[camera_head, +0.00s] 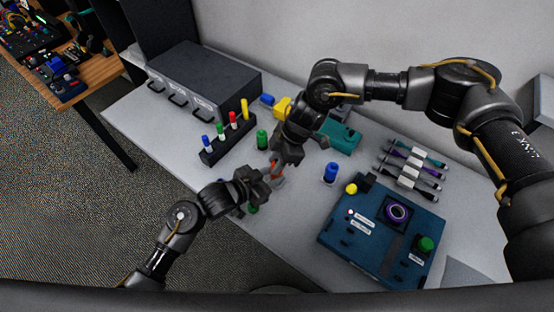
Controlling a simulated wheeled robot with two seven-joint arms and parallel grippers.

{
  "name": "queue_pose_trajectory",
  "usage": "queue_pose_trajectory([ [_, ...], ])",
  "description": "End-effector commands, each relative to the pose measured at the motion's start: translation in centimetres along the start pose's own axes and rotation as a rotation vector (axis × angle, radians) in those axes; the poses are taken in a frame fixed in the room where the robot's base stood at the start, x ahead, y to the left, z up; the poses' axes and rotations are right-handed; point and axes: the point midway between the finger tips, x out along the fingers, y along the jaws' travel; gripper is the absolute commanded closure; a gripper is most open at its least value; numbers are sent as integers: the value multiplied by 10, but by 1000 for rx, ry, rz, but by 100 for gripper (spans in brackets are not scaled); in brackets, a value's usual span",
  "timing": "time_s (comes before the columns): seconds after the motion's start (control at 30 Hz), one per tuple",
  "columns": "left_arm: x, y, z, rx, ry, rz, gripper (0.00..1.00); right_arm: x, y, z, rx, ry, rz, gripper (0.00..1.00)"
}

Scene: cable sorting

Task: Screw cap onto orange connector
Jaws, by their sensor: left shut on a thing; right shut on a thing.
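A small orange piece, which looks like the orange connector (279,178), is between my two grippers above the table's front part. My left gripper (269,180) comes in from the left and is shut on it. My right gripper (276,160) comes down from above and is shut on a small reddish-orange piece at its tips, which looks like the cap. The two pieces are in line and very close. I cannot tell whether they touch or how far they engage, since the fingers hide most of both.
A rack (228,139) with coloured pegs and a grey drawer box (203,82) stand at the left. Green (262,139) and blue (330,173) cylinders stand near the grippers. A dark teal panel (350,252) is at the front right, with cables (411,171) behind it.

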Motion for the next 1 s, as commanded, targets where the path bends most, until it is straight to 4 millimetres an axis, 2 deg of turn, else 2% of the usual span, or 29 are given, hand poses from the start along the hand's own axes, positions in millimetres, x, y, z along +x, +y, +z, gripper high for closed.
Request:
queue_pose_trajectory([
  [0.2,0,0,0,-1,-1,0,100,2,-4,-1,504,5,206,93],
  [0.5,0,-1,0,-1,-2,-2,100,1,-2,-2,1065,3,444,93],
  [0.7,0,-1,0,-1,-2,-3,100,1,-2,-1,1255,6,524,93],
  [1.0,0,-2,0,-2,-1,-4,100,1,-2,0,1291,9,537,93],
])
